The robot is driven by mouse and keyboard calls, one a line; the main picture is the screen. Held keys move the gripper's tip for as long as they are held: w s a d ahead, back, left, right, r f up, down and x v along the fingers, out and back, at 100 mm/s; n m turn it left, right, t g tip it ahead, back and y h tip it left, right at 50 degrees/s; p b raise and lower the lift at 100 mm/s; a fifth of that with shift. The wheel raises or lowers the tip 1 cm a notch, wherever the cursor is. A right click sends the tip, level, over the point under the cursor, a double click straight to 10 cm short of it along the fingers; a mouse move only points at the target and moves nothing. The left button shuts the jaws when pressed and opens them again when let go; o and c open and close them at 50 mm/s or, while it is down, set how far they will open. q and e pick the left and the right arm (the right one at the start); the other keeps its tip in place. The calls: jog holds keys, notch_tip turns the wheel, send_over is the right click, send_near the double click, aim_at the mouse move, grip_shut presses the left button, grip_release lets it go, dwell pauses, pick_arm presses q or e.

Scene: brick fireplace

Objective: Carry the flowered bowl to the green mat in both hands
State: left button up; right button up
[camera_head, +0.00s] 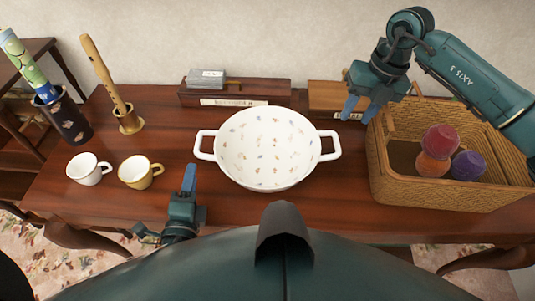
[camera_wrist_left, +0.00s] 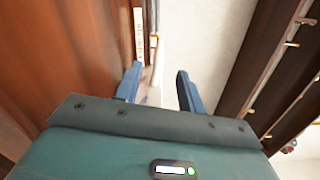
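The flowered bowl (camera_head: 267,147), white with small printed flowers and two loop handles, stands upright and empty on the wooden table. My left gripper (camera_head: 189,178) is in front of its left handle, at the table's near side, apart from it. In the left wrist view my left gripper (camera_wrist_left: 157,76) is open, with a gap between its blue fingers. My right gripper (camera_head: 360,108) is open above the table, behind and right of the right handle, with nothing between its fingers. No green mat shows in either view.
A wicker basket (camera_head: 445,195) with several coloured balls stands right of the bowl. A white mug (camera_head: 85,171) and a yellow mug (camera_head: 136,174) are at left, near a dark vase (camera_head: 69,122) and a brass holder (camera_head: 128,124). Low wooden boxes (camera_head: 262,88) line the back.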

aim_at(200, 134)
pick_arm(q)
jog(key=w, duration=1.2)
jog(key=shift+a, duration=0.25)
pick_arm(e)
jog(key=f, duration=0.4)
jog(key=a+f, duration=0.1)
jog(key=f, duration=0.2)
jog(key=a+f, duration=0.1)
jog(key=f, duration=0.3)
jog(key=shift+a+f, duration=0.15)
jog(key=shift+f, duration=0.2)
pick_arm(q)
grip_shut()
pick_arm(e)
grip_shut()
